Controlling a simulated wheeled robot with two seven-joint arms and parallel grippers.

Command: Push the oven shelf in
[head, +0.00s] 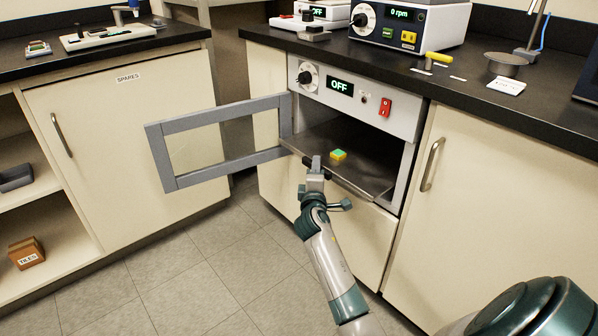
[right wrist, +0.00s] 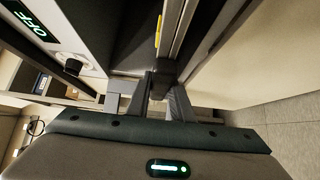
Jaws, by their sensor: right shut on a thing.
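The oven (head: 342,86) is built in under the counter, its display reading OFF. Its grey framed door (head: 215,164) stands swung open to the left. The dark oven shelf (head: 358,172) sticks out of the opening toward me, with a small yellow and green block (head: 339,154) on it. My right gripper (head: 314,165) is shut on the front of the shelf, left of its middle. In the right wrist view the fingers (right wrist: 163,92) close around a dark part at the shelf's front edge (right wrist: 173,45). My left gripper is not in view.
Cupboards with handles flank the oven, one marked SPARES (head: 127,78). A 0 rpm device (head: 408,22), a yellow-handled tool (head: 437,59) and a round pan (head: 506,64) stand on the counter. The tiled floor (head: 200,275) in front looks clear.

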